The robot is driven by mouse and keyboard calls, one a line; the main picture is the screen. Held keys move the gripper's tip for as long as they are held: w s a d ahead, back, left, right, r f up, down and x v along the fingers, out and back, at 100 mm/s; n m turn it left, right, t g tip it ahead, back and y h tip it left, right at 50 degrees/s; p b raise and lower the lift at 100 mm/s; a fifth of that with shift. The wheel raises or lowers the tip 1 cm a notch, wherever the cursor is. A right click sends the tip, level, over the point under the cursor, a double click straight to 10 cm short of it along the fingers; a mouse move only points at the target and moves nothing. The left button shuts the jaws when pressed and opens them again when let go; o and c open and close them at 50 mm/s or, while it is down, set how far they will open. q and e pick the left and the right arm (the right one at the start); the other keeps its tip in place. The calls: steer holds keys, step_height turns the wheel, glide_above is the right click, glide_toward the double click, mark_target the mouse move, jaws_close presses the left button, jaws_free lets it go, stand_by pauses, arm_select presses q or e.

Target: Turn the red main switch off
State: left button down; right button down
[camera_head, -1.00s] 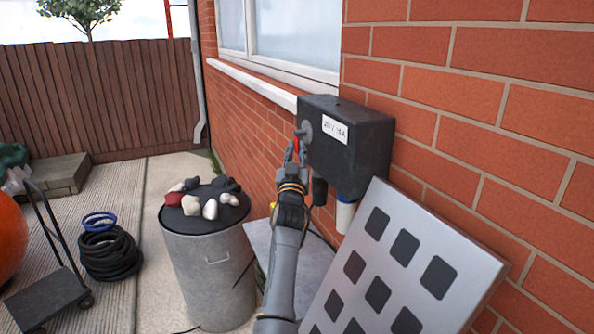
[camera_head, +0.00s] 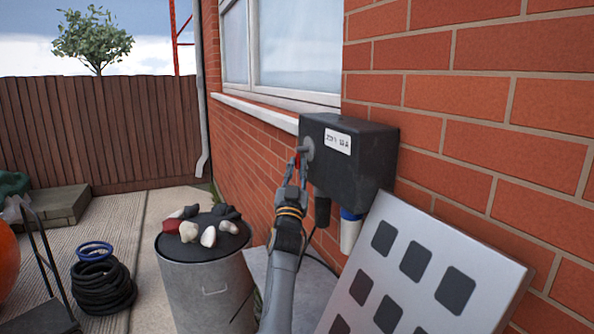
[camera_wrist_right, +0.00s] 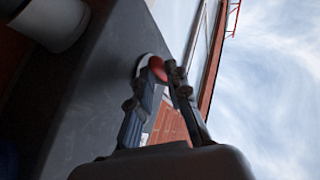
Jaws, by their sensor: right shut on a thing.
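The red main switch (camera_head: 298,160) is on the left-facing side of a dark box (camera_head: 352,155) fixed to the brick wall. Only a little red shows between my fingers in the head view. In the right wrist view the red switch (camera_wrist_right: 157,68) sits on a pale round base against the dark box side. My right gripper (camera_head: 297,164) is shut on the switch, its two fingertips (camera_wrist_right: 166,75) on either side of it. The fingers hide part of the switch, so its exact turn is hard to tell. My left gripper is not in view.
A white panel with dark squares (camera_head: 490,262) leans on the wall below the box. A metal bin (camera_head: 207,280) with several stones on its lid stands to the left. A blue-and-white plug (camera_head: 350,228) hangs under the box. A black hose coil (camera_head: 103,290) lies farther left.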

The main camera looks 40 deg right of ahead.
steer(key=shift+r, duration=0.1)
steer(key=c, duration=1.6)
jaws_free()
steer(key=shift+d, duration=0.1)
steer(key=shift+o, duration=0.2)
steer(key=shift+w+d+f, duration=0.1)
steer(key=shift+w+f, duration=0.1)
steer(key=shift+f, duration=0.05)
steer(key=shift+s+a+f, duration=0.15)
steer(key=shift+a, duration=0.05)
steer(key=v, duration=0.7)
